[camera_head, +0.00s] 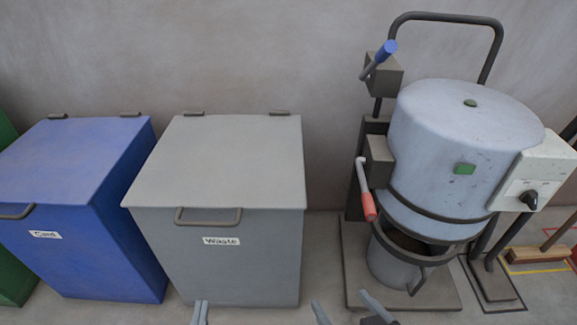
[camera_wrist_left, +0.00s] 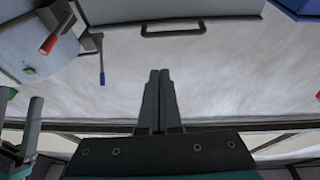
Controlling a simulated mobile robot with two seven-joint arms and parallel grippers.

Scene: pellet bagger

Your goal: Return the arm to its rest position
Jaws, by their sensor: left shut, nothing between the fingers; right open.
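My left gripper (camera_head: 201,304) shows at the bottom edge of the head view, in front of the grey waste bin. In the left wrist view its two fingers (camera_wrist_left: 160,72) are together with nothing between them. My right gripper (camera_head: 340,297) shows at the bottom edge of the head view, its fingers apart and empty, in front of the bagger's base. Both grippers are apart from the bins and the machine. Most of both arms is out of the head view.
The grey waste bin (camera_head: 223,165) and blue card bin (camera_head: 68,170) have closed lids. The bagger (camera_head: 450,130) stands right, with a red-grip lever (camera_head: 368,205) and a blue-grip lever (camera_head: 385,51). A broom (camera_head: 537,255) is at far right. A wall stands behind.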

